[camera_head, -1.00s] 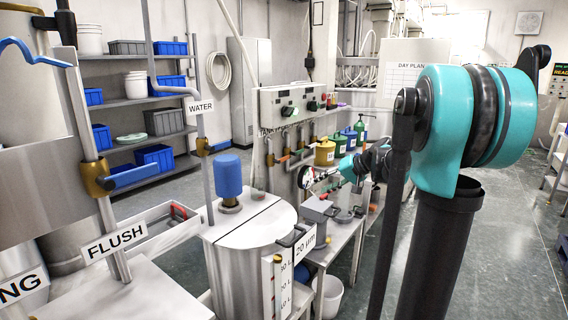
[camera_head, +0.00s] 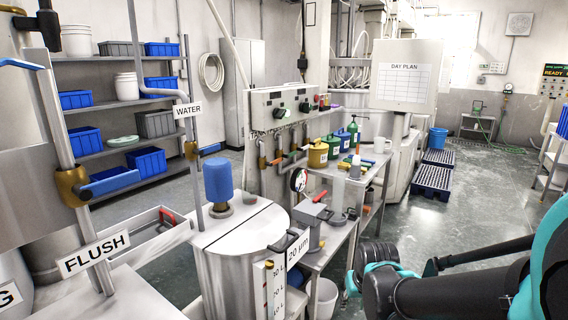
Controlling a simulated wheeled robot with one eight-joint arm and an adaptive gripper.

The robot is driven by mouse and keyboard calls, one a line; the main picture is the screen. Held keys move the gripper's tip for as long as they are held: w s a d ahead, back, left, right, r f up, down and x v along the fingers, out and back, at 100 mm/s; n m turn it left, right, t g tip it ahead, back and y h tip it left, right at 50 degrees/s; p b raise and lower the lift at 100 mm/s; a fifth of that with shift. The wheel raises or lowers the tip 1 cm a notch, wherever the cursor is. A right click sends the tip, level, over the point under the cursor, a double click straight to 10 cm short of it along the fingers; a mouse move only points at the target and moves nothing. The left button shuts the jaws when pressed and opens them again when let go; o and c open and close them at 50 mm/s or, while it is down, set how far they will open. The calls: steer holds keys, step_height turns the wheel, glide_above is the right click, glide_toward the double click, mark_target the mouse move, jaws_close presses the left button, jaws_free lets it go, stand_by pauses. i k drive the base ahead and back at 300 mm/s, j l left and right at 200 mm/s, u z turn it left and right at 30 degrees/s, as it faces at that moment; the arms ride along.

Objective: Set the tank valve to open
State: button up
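No valve here carries a readable tank label. A brass valve with a blue lever (camera_head: 115,182) sits on a pipe above the FLUSH sign (camera_head: 95,254); its lever points right. A second brass valve with a blue lever (camera_head: 208,150) sits on the pipe below the WATER sign (camera_head: 187,110). A steel tank (camera_head: 232,245) with a blue motor on its lid stands in the middle, with a level scale and a 20 µm sign (camera_head: 300,246) at its front. More small valves (camera_head: 278,160) line the panel behind. My gripper is not identifiable; only teal and black arm links show at lower right.
Shelves with blue and grey bins (camera_head: 112,180) stand at the back left. A side bench (camera_head: 340,225) with coloured containers runs behind the tank. A white bucket (camera_head: 323,298) stands under it. The floor (camera_head: 470,205) at right is largely open, with dark pallets (camera_head: 432,182) further back.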

mark_target(278, 161)
steer(key=i+l+z, duration=0.45)
steer(key=i+z, duration=0.55)
steer(key=i, duration=0.15)
steer(key=i+l+u, duration=0.15)
steer(key=i, duration=0.25)
steer(key=i+l+u, duration=0.15)
steer(key=i, duration=0.3)
steer(key=i+u, duration=0.2)
steer(key=u, duration=0.25)
steer(key=i+l+u, duration=0.15)
steer(key=u, duration=0.25)
steer(key=i+l+u, duration=0.15)
steer(key=u, duration=0.3)
steer(key=i+l+u, duration=0.1)
steer(key=l+u, duration=0.2)
steer(key=u, duration=0.15)
steer(key=i+l+u, duration=0.1)
steer(key=l+u, duration=0.15)
steer(key=u, duration=0.2)
steer(key=l+u, duration=0.6)
steer(key=u, duration=0.25)
